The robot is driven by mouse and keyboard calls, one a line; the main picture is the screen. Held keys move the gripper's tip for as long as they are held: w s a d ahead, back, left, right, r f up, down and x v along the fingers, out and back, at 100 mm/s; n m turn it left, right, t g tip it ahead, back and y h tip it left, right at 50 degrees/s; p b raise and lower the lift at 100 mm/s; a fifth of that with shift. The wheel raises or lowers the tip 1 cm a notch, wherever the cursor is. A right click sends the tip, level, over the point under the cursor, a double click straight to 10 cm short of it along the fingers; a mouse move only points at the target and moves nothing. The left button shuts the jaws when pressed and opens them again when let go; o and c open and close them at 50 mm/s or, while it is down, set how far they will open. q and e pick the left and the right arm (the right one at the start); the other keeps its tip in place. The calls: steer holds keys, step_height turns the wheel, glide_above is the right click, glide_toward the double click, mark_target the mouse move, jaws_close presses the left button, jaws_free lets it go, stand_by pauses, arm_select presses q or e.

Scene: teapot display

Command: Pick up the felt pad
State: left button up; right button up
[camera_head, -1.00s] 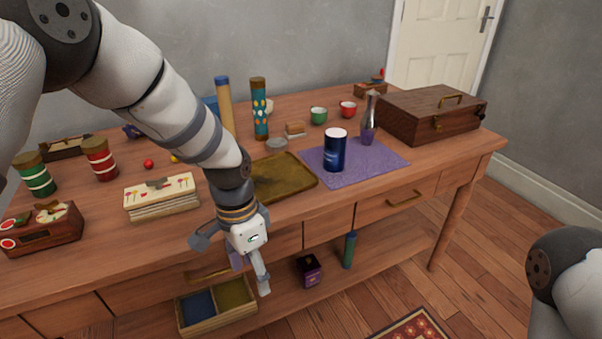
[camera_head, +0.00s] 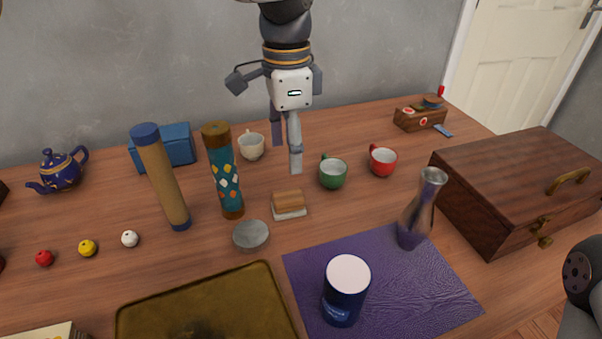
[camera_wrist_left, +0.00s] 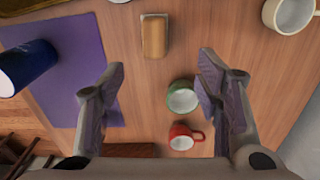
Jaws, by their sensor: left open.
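A small block with a tan wooden top and a pale, felt-like underside (camera_head: 289,211) lies on the table, and it is the likeliest felt pad, though I cannot be sure. My left gripper (camera_head: 287,157) hangs above the table just behind it, fingers pointing down, open and empty. In the left wrist view the block (camera_wrist_left: 154,37) shows beyond the gap between the open fingertips (camera_wrist_left: 161,65), apart from both. My right gripper is out of view.
A green cup (camera_head: 333,174), red cup (camera_head: 382,162) and cream cup (camera_head: 251,147) stand near the gripper. A patterned cylinder (camera_head: 225,175) and grey round dish (camera_head: 251,236) are left of the block. A purple mat (camera_head: 440,285) carries a dark blue canister (camera_head: 344,300) and silver vase (camera_head: 419,210).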

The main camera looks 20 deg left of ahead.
mark_target(289, 194)
arm_select(q)
steer(key=f, duration=0.7)
steer(key=s+f, duration=0.1)
steer(key=f, duration=0.2)
steer(key=shift+f, duration=0.8)
steer(key=c, duration=1.2)
